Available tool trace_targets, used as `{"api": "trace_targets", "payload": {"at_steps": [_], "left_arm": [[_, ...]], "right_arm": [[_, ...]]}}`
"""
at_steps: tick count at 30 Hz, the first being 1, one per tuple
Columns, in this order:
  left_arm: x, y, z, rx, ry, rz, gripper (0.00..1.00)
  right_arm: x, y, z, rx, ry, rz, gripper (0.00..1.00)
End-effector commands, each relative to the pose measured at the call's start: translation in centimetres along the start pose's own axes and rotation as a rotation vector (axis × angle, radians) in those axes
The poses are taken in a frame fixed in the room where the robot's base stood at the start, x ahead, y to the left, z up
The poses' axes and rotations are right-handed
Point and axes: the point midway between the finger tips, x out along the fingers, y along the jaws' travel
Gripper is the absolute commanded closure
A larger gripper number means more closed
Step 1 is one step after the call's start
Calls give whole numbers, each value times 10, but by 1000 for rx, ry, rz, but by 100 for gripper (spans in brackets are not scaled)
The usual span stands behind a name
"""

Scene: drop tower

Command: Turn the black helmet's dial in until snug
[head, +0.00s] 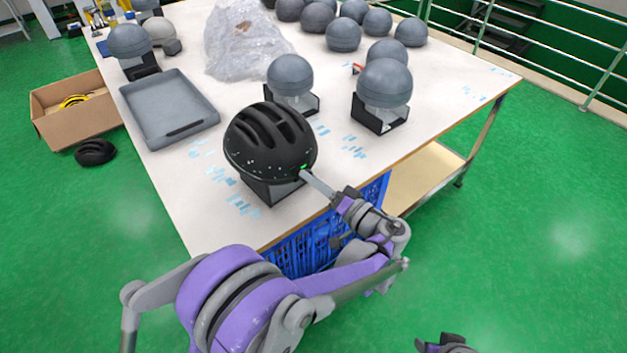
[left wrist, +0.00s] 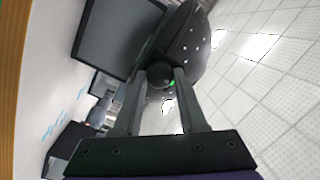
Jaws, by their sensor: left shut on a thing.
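The black helmet (head: 268,140) sits on a dark stand (head: 272,190) near the table's front edge. In the left wrist view the helmet (left wrist: 187,45) is tilted in the picture. Its round dark dial (left wrist: 160,75) shows between my fingertips, with a small green mark beside it. My left gripper (head: 304,172) reaches the helmet's lower right rim and is shut on the dial; it also shows in the left wrist view (left wrist: 164,80). The dial is mostly hidden in the head view. A dark part of my right gripper (head: 445,344) shows at the bottom edge; its jaws cannot be made out.
A grey tray (head: 130,100) lies left of the helmet. Grey headforms on stands (head: 290,75) (head: 384,83) stand behind it, more at the back. Clear plastic wrap (head: 245,42) lies on the table. A blue crate (head: 310,250) is below. An open cardboard box (head: 45,127) and another black helmet (head: 95,152) are on the floor.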

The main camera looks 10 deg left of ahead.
Motion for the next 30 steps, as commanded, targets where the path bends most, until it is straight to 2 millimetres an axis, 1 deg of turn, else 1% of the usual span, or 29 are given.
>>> {"api": "trace_targets", "payload": {"at_steps": [6, 20, 21, 23, 24, 26, 30], "left_arm": [[0, 0, 0, 53, 0, -4, 100], [0, 0, 0, 63, -1, -6, 100], [0, 0, 0, 63, -1, -6, 55], [0, 0, 0, 63, -1, -6, 45], [0, 0, 0, 63, -1, -6, 38], [0, 0, 0, 63, -1, -5, 28], [0, 0, 0, 63, 0, -5, 28]], "right_arm": [[1, 0, 0, 0, 0, 0, 51], [1, 0, 0, 0, 0, 0, 51], [1, 0, 0, 0, 0, 0, 51], [1, 0, 0, 0, 0, 0, 51], [1, 0, 0, 0, 0, 0, 51], [1, 0, 0, 0, 0, 0, 51], [1, 0, 0, 0, 0, 0, 51]]}}
